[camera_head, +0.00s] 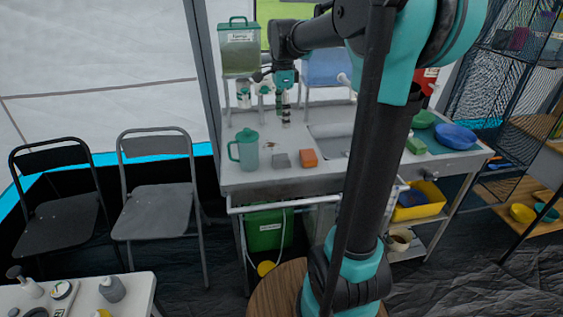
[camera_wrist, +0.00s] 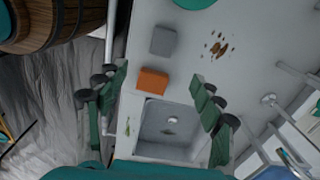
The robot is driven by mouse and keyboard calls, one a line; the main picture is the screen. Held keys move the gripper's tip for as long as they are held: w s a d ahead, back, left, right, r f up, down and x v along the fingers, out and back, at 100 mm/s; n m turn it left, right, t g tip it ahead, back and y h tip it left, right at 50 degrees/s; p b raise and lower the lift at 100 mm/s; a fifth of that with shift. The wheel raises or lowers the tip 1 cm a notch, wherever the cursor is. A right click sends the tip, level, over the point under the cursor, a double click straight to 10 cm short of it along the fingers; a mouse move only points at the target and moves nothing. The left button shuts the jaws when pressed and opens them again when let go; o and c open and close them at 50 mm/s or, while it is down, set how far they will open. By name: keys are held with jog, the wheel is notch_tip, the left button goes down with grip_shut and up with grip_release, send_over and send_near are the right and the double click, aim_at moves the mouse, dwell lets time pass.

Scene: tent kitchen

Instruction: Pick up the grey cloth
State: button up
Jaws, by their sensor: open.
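The grey cloth (camera_head: 281,160) is a small folded-looking square lying flat on the counter, left of an orange block-like item (camera_head: 309,157). In the wrist view the grey cloth (camera_wrist: 162,41) lies beyond the orange item (camera_wrist: 152,81), with a small gap between them. My gripper (camera_wrist: 160,79) is open and empty, its two fingers spread wide on either side of the orange item in the picture. It is above the counter, and the cloth lies ahead of the fingertips in the wrist view. Nothing covers the cloth.
A teal pitcher (camera_head: 246,150) stands left of the cloth. The sink (camera_wrist: 172,121) is at the near side in the wrist view. Brown crumbs (camera_wrist: 219,47) lie right of the cloth. A blue bowl (camera_head: 456,136) sits at the counter's right end.

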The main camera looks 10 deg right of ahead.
send_near(282, 157)
notch_tip(282, 157, down, 10)
jog(key=shift+w+f, duration=0.1)
dwell(0.6)
jog(key=c, duration=1.1)
notch_tip(282, 157, up, 20)
jog(key=shift+r, duration=0.1)
